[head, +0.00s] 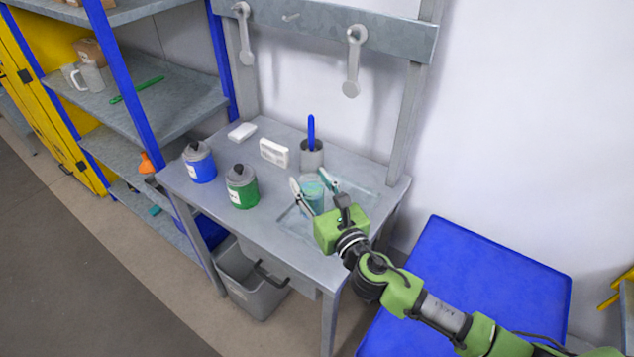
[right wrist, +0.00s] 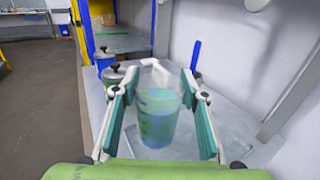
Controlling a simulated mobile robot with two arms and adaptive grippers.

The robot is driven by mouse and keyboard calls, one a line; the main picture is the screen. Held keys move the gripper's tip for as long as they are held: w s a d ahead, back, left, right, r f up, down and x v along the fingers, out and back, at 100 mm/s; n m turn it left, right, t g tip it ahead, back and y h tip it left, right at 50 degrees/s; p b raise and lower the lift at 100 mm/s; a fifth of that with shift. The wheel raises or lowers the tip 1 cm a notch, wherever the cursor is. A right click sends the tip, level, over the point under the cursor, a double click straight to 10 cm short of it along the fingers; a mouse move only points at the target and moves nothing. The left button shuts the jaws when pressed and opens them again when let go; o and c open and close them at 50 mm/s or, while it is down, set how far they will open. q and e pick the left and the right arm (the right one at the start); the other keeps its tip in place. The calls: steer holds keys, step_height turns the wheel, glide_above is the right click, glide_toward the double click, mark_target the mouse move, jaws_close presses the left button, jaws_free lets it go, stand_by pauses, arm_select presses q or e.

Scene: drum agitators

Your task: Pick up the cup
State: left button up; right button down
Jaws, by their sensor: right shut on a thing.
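The cup (head: 312,194) is a clear, see-through beaker with a blue-green content, near the right front of the grey table. In the right wrist view the cup (right wrist: 158,115) stands upright between the two teal-padded fingers. My right gripper (head: 317,186) reaches in from the lower right and is shut on the cup, one finger on each side. It also shows in the right wrist view (right wrist: 160,112). I cannot tell whether the cup's base touches the clear tray (head: 292,222) under it. My left gripper is in neither view.
A blue-labelled can (head: 200,166) and a green-labelled can (head: 242,190) stand left of the cup. A grey holder (head: 312,158) with a blue-handled tool and a white box (head: 274,152) are behind. Wrenches hang on the back rail (head: 310,27). A blue platform (head: 470,280) is at right.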

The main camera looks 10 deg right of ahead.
steer(key=s+a+r, duration=0.3)
steer(key=s+a, duration=0.3)
steer(key=shift+r+b, duration=0.3)
steer(key=shift+b, duration=0.05)
stand_by(0.3)
